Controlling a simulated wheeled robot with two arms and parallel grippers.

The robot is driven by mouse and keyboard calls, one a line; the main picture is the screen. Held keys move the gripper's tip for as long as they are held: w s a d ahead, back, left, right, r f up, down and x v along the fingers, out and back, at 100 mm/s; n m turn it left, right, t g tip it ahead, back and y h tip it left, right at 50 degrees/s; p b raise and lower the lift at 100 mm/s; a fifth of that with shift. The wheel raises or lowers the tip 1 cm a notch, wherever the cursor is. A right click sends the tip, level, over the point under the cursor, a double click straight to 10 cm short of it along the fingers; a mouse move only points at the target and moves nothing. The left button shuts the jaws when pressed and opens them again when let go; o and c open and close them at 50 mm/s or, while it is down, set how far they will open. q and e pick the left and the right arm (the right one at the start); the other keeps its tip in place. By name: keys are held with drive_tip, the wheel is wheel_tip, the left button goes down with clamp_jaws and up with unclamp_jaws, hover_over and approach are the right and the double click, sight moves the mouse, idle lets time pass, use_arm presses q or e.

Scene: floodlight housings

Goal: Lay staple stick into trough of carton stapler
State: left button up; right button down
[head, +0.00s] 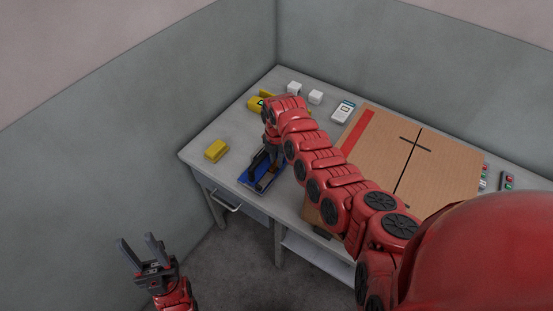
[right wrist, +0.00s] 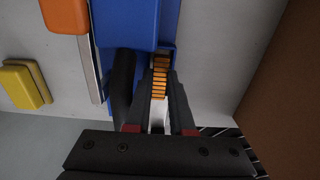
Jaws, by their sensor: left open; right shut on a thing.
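The carton stapler (head: 258,172) is blue with dark parts and lies near the table's left front edge. Its blue body (right wrist: 128,22) fills the top middle of the right wrist view. My right gripper (right wrist: 160,82) is shut on the copper-coloured staple stick (right wrist: 160,68), with the stick lengthwise between its fingertips. The stick's far end lines up with the stapler's blue channel; I cannot tell whether it touches the trough floor. In the head view my right arm partly covers the stapler. My left gripper (head: 142,250) is open and empty, off the table at lower left.
A yellow block (head: 216,150) lies left of the stapler and also shows in the right wrist view (right wrist: 22,86). White cubes (head: 316,97) and a white device (head: 343,111) stand at the back. A large cardboard carton (head: 450,166) takes up the right. An orange part (right wrist: 65,14) lies beside the stapler body.

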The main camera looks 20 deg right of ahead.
drive_tip(key=shift+p, duration=0.45)
idle(0.8)
drive_tip(key=c, duration=0.7)
unclamp_jaws()
drive_tip(key=shift+r+p, duration=3.3)
drive_tip(key=shift+r, duration=0.2)
